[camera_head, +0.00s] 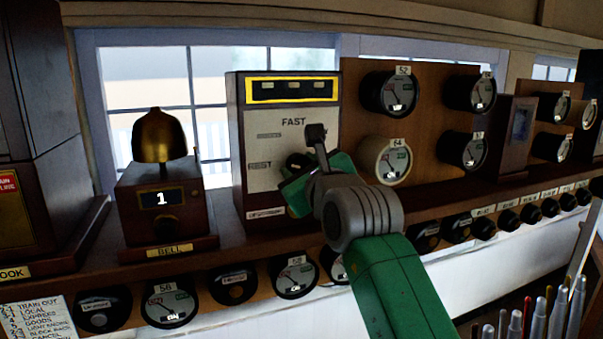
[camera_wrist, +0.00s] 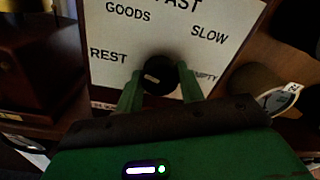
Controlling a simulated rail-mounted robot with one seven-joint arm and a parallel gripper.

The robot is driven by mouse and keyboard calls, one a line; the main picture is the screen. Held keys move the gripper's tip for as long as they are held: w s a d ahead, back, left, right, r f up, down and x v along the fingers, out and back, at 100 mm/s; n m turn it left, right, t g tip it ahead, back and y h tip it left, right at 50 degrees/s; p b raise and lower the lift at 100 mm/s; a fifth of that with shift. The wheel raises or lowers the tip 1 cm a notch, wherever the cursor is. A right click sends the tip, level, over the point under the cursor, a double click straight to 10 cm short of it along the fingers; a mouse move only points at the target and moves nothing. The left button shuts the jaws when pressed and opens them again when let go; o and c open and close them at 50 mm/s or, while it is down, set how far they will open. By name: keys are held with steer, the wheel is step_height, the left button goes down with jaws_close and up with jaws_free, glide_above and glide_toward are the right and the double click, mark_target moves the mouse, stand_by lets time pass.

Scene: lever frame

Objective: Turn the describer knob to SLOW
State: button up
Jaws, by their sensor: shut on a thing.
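The describer (camera_head: 262,150) is a wooden box with a pale face plate, standing on the shelf left of centre in the head view. Its face (camera_wrist: 215,60) shows GOODS, SLOW, REST, EMPTY and part of FAST in the wrist view. The round black describer knob (camera_wrist: 160,67) sits low in the middle of these labels. A small pale mark shows on its left part; which label it points to is hard to tell. My green gripper (camera_wrist: 160,84) is shut on the knob, one finger on each side. In the head view my gripper (camera_head: 300,185) partly hides the knob and the right-hand labels.
A brass bell (camera_head: 160,136) on a wooden base stands to the left. Round dials (camera_head: 390,92) on a wooden panel stand close on the right. More dials (camera_head: 170,305) line the shelf's front below. Several lever handles (camera_head: 556,312) rise at lower right.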

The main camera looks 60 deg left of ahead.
steer(key=m+b, duration=0.4)
steer(key=m, duration=1.3)
steer(key=shift+m+g+b, duration=0.3)
steer(key=shift+g, duration=0.1)
steer(key=shift+r+m+b, duration=0.1)
steer(key=shift+m+b, duration=0.35)
steer(key=shift+m, duration=2.05)
steer(key=o, duration=1)
